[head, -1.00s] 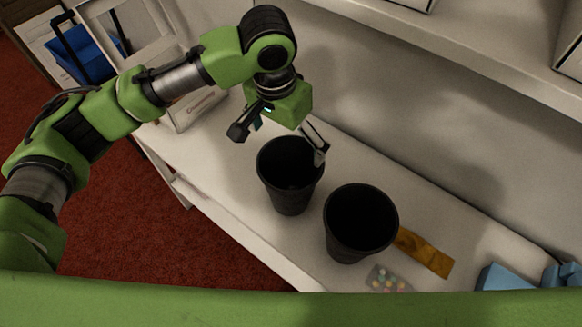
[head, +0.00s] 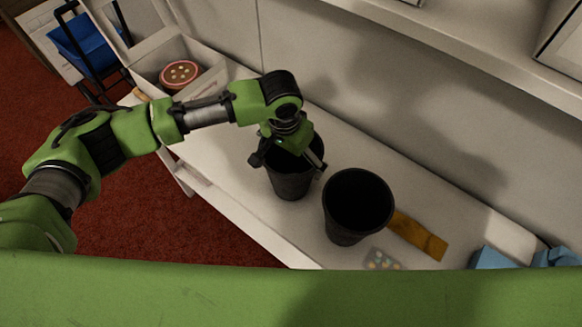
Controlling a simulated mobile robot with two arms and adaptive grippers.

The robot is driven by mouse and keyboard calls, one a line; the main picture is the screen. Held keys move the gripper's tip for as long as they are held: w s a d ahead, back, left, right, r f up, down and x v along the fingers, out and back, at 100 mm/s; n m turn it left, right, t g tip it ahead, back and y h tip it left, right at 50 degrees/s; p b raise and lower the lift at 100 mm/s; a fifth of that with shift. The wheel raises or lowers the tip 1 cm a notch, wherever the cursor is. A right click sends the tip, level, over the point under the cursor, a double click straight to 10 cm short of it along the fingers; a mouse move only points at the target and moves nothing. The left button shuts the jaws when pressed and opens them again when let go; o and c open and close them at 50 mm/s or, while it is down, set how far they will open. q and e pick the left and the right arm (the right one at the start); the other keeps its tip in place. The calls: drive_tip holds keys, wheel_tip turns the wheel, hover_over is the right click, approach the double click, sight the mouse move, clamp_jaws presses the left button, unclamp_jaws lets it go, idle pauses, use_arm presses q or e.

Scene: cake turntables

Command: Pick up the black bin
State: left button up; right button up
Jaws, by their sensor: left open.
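Two black bins stand upright on the white shelf. The left black bin (head: 291,184) is under my left gripper (head: 289,165), which is open with its fingers spread at the bin's rim. The gripper body hides much of that bin's opening, and I cannot tell whether the fingers touch it. The right black bin (head: 357,207) stands apart, to the right and nearer, with its opening in full view. My right gripper is not in view.
A white box with a round red-rimmed item (head: 180,75) stands at the back left. An orange-brown strip (head: 418,236) and a packet of coloured dots (head: 382,260) lie by the right bin. Blue blocks (head: 492,257) lie at the right. A wall (head: 440,140) rises behind.

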use_arm(q)
drive_tip(key=shift+s, duration=0.15)
drive_tip(key=c, duration=0.9)
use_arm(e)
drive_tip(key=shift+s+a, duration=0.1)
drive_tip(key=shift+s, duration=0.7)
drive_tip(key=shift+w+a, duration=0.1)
